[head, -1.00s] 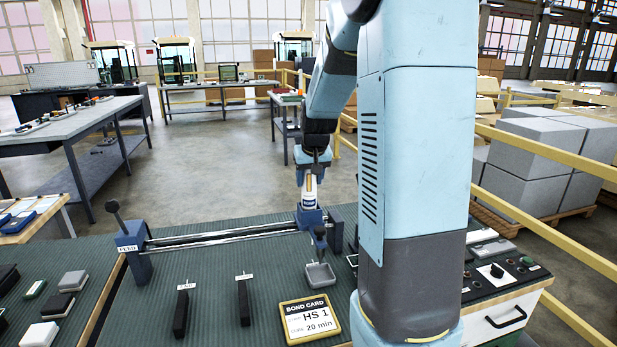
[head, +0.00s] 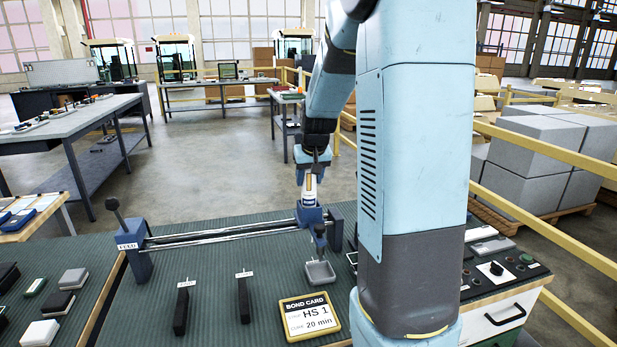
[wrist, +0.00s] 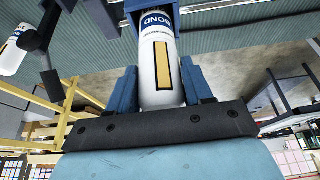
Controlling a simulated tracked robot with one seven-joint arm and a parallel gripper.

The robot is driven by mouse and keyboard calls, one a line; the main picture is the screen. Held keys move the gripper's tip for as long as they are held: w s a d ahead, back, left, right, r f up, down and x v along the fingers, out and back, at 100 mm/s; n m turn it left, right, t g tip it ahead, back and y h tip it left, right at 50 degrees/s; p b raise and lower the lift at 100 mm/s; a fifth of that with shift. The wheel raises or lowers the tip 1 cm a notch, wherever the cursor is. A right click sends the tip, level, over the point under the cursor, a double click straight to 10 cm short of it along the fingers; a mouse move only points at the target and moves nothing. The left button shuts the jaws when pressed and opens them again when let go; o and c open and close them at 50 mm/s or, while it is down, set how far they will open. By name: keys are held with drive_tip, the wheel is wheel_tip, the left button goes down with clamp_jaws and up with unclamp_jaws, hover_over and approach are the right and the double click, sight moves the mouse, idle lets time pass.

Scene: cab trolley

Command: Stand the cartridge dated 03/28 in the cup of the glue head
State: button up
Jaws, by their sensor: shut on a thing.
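My gripper (head: 311,172) is shut on a white cartridge (head: 310,190) with a blue band and an orange strip. In the wrist view the cartridge (wrist: 160,45) sits between the two blue fingers, with "BOND" lettering showing; I cannot read a date. The blue glue head (head: 309,216) on the rail is directly below the gripper. The cartridge is upright, its lower end at or in the cup; the wrist view shows blue parts of the head (wrist: 128,6) around that end. Whether it is fully seated is hidden.
A second white cartridge (wrist: 12,50) shows at the left of the wrist view. A twin-rod rail (head: 220,235) runs to a lever block (head: 133,248). A small grey tray (head: 320,272) and the bond card (head: 310,316), reading HS 1 and 20 min, lie in front.

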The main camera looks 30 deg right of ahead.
drive_tip(key=shift+f, duration=0.55)
idle(0.7)
drive_tip(key=o, duration=1.4)
drive_tip(key=shift+w+r+v, duration=0.2)
drive_tip(key=shift+w+v, duration=0.25)
drive_tip(key=shift+v, duration=3.05)
drive_tip(key=shift+w+r+v, duration=0.2)
drive_tip(key=shift+w+v, duration=0.25)
drive_tip(key=shift+v, duration=3.05)
drive_tip(key=shift+w+r+v, duration=0.15)
drive_tip(key=shift+w+v, duration=0.35)
drive_tip(key=shift+v, duration=3)
drive_tip(key=shift+d, duration=0.15)
